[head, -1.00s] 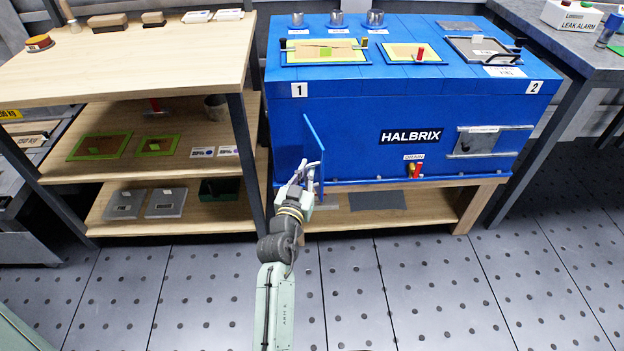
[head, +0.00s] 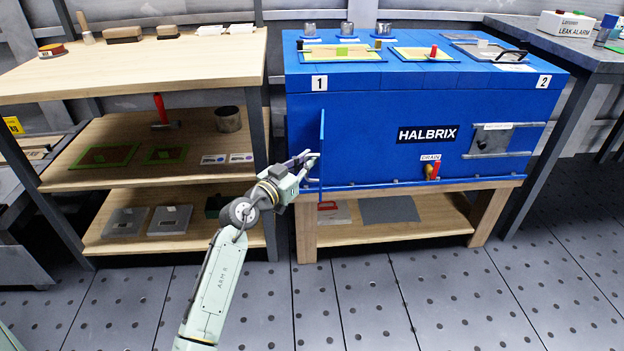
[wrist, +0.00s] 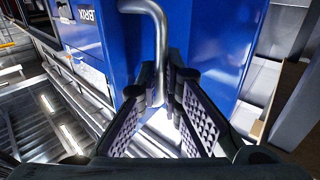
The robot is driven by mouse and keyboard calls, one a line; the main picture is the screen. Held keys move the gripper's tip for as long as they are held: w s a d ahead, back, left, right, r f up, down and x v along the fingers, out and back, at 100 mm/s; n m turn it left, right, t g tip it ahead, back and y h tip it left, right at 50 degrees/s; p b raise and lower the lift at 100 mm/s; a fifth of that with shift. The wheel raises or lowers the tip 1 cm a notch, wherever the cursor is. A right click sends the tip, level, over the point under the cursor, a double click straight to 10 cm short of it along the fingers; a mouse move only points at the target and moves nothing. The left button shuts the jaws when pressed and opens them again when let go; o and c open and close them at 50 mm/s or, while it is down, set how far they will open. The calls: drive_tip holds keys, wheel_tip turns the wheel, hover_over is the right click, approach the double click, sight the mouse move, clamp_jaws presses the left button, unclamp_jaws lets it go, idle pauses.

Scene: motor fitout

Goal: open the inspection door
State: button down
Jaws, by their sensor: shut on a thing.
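The blue inspection door (head: 322,150) stands swung out from the front of the blue HALBRIX machine (head: 375,115), near its left end. In the head view it shows almost edge-on. My gripper (head: 311,160) is at the door's left side, low down. In the wrist view my gripper (wrist: 165,105) has its ribbed fingers closed around the bent silver door handle (wrist: 158,35). The blue panel (wrist: 215,45) rises behind the handle. The opening behind the door cannot be made out.
A wooden shelf unit (head: 150,70) stands close on the left of my arm. A grey table (head: 530,40) with a leak alarm box (head: 567,23) is at the right. A drain valve (head: 433,170) sticks out of the machine's front. The floor (head: 440,290) in front is clear.

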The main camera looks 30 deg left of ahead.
drive_tip(key=shift+s+a+f+h, duration=0.1)
drive_tip(key=shift+a+f+h, duration=0.1)
drive_tip(key=shift+h, duration=0.2)
drive_tip(key=c, duration=2)
unclamp_jaws()
drive_tip(key=shift+r, duration=0.1)
